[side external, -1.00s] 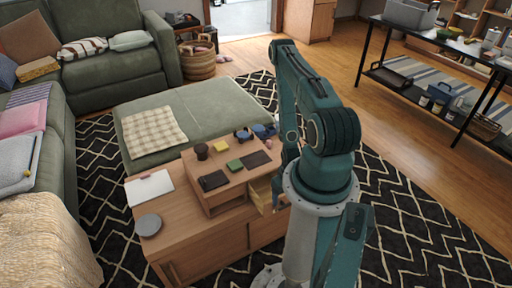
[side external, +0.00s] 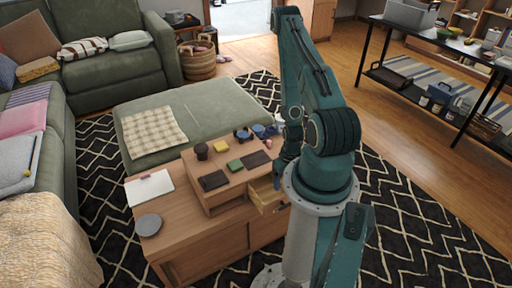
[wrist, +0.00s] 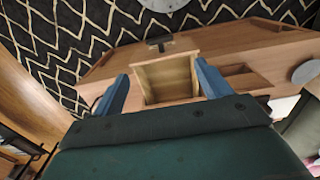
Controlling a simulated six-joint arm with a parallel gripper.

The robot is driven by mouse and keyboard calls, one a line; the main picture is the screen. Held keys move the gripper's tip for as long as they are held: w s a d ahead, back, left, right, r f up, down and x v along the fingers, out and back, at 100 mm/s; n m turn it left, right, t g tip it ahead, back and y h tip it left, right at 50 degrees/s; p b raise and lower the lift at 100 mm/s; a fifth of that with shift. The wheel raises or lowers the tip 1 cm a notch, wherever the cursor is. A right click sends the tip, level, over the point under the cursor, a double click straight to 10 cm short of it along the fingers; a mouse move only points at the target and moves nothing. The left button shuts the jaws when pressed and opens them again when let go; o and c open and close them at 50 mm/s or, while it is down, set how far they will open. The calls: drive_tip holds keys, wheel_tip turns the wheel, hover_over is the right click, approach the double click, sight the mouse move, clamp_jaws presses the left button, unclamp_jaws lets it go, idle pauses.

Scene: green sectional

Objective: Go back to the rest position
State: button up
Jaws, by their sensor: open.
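My gripper (wrist: 161,70) shows in the wrist view as two blue fingers spread wide apart, with nothing between them that they touch. Beyond the fingers is a pulled-out wooden drawer (wrist: 168,80), and its inside looks empty from here. In the side external view the open drawer (side external: 266,195) sticks out of the small wooden cabinet on the low table. My arm (side external: 303,70) stands folded upright to the right of the cabinet. The fingertips are hard to make out there, partly hidden by my arm.
The cabinet top (side external: 226,187) carries a dark cup (side external: 201,151), a yellow block (side external: 221,146), a green block (side external: 235,165) and dark flat items. A grey plate (side external: 149,225) and a white clipboard (side external: 150,188) lie on the low table (side external: 185,238). A green ottoman (side external: 215,110) stands behind.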

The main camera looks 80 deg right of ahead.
drive_tip(key=shift+w+r, duration=0.1)
idle(0.3)
drive_tip(key=w+d+r+n+t+h, duration=0.1)
drive_tip(key=w+d+r+n, duration=0.15)
drive_tip(key=w+r, duration=0.75)
drive_tip(key=w+a+r+n+t, duration=0.1)
drive_tip(key=w+a+r, duration=0.15)
drive_tip(key=r, duration=0.45)
drive_tip(key=w+a+r+n, duration=0.1)
drive_tip(key=w+a+r, duration=0.1)
drive_tip(key=w+r, duration=0.35)
drive_tip(key=s+a+r+n+t, duration=0.1)
drive_tip(key=a+r, duration=0.3)
drive_tip(key=r, duration=0.3)
drive_tip(key=a+r+n+t, duration=0.1)
drive_tip(key=a+r, duration=0.4)
drive_tip(key=r, duration=0.2)
drive_tip(key=s+a+r+n+t+y, duration=0.1)
drive_tip(key=s+a+r+n, duration=0.1)
drive_tip(key=s+a+r, duration=0.5)
drive_tip(key=shift+s+a+r+t, duration=0.2)
drive_tip(key=shift+s+r+t, duration=0.1)
drive_tip(key=shift+s+r, duration=0.5)
